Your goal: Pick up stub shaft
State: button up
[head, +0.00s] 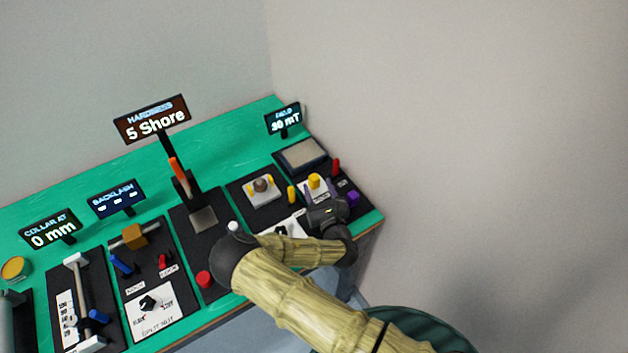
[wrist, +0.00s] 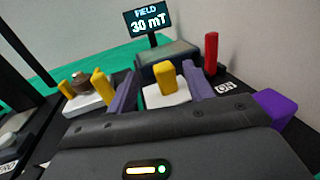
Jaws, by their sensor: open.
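My gripper (head: 320,190) is open over the right end of the bench, pointing down at the rightmost black panel. In the wrist view its two purple fingers (wrist: 160,85) stand either side of a yellow upright piece (wrist: 165,75) on a white block (wrist: 166,96). The yellow piece also shows in the head view (head: 314,181). No label names the stub shaft; the yellow piece between the fingers may be it. I cannot tell whether the fingers touch it. My gripper's body hides the lower part of the white block.
A red post (wrist: 211,52) and a purple block (wrist: 278,106) stand close on the right. A grey pad (head: 303,153) lies behind, below the "FIELD 30 mT" display (head: 284,119). To the left, a white plate (head: 265,195) bears a brown round part, near a yellow post (head: 291,194).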

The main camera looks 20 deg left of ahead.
aim_at(315, 177)
jog(key=shift+w, duration=0.15)
jog(key=shift+f+p+x, duration=0.2)
jog(key=shift+p+x, duration=0.4)
jog(key=shift+x, duration=0.65)
jog(key=shift+f+p+x, duration=0.15)
jog(key=shift+p+x, duration=0.4)
jog(key=shift+x, duration=0.65)
grip_shut()
jog(key=shift+r, duration=0.1)
notch_tip(315, 177, up, 10)
jog(key=shift+f+b, duration=0.1)
jog(key=shift+b, duration=0.95)
